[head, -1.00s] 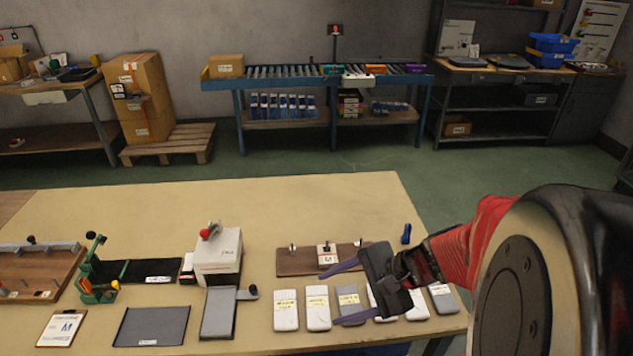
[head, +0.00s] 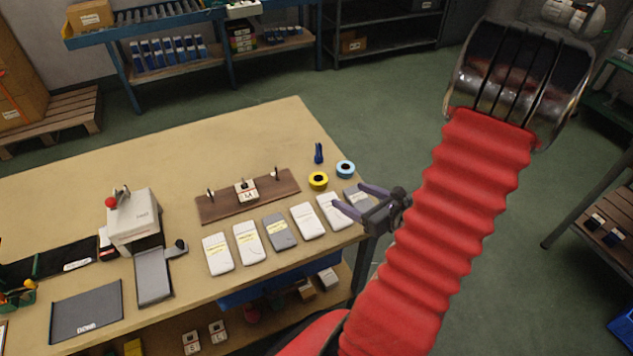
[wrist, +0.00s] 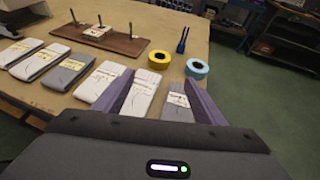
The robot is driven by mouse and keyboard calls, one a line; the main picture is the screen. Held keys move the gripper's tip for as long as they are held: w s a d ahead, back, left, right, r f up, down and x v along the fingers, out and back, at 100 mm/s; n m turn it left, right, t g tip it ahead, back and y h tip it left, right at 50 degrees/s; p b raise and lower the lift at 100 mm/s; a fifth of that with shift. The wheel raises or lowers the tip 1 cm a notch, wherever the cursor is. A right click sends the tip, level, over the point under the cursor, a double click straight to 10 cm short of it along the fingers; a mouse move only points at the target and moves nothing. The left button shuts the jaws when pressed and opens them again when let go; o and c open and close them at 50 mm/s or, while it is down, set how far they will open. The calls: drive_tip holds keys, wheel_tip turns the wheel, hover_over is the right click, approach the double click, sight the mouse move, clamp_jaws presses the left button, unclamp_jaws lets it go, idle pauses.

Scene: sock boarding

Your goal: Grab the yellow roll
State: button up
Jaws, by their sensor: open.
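The yellow roll (head: 318,181) lies flat on the table near its right end, with a dark centre. It also shows in the wrist view (wrist: 159,60), beyond the fingertips and a little left of the middle between them. My gripper (head: 347,197) is open and empty at the table's right edge, with purple fingers. In the wrist view my gripper (wrist: 163,90) has its fingers spread over the row of packed socks, short of the roll. Nothing covers the roll.
A light blue roll (head: 345,169) lies just right of the yellow one, and a dark blue tool (head: 318,153) stands behind. White and grey sock packs (head: 279,231) line the front. A wooden board with pegs (head: 222,206) lies left. Free tabletop lies behind the board.

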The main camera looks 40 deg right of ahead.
drive_tip(key=shift+w, duration=0.15)
approach(323, 182)
drive_tip(key=shift+x, duration=2.5)
drive_tip(key=shift+w+f, duration=0.1)
drive_tip(key=shift+f, duration=0.05)
drive_tip(key=shift+x, duration=2.5)
drive_tip(key=shift+c, duration=0.4)
drive_tip(key=c, duration=1.1)
